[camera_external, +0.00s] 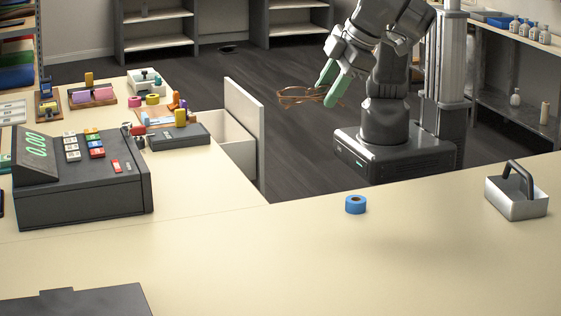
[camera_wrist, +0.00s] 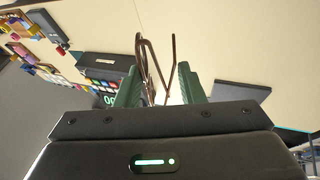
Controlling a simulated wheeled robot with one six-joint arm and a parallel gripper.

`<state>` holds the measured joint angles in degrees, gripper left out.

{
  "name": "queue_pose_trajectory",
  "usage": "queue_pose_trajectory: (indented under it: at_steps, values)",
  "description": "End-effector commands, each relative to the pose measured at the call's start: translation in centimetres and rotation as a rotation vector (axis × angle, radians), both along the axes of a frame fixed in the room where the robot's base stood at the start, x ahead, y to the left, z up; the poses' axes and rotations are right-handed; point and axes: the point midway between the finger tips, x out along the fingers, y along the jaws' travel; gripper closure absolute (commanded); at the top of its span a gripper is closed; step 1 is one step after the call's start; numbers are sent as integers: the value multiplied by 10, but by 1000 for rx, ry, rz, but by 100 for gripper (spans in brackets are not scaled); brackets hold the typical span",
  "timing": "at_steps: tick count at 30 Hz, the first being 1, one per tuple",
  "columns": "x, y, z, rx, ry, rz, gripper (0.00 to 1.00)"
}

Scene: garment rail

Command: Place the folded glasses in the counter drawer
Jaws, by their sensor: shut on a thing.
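The folded glasses (camera_external: 300,95) have thin brown frames. My gripper (camera_external: 333,84) has green fingers and is shut on them, holding them in the air above the dark floor. In the wrist view the glasses (camera_wrist: 150,58) stick up between the two green fingers of my gripper (camera_wrist: 155,85). The counter drawer (camera_external: 232,138) is pulled out from the inner side of the left counter. Its tall white front panel faces my arm, and part of its inside shows. The glasses are to the right of the drawer and higher than it, apart from it.
A cash register (camera_external: 85,180) stands on the left counter (camera_external: 185,195), with small trays of coloured items behind it. A blue tape roll (camera_external: 355,204) and a metal caddy (camera_external: 517,195) sit on the front counter. Open floor (camera_external: 295,150) lies between the drawer and my base.

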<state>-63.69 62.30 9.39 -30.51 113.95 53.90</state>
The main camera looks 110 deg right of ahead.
Motion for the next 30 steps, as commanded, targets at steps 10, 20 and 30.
queue_pose_trajectory:
  at_steps: [10, 20, 30]
  values:
    - [3, -2, 10, -1, 1, -3, 86]
    - [95, -90, -26, -4, 3, -92, 86]
    - [169, -241, -84, -3, 3, -184, 86]
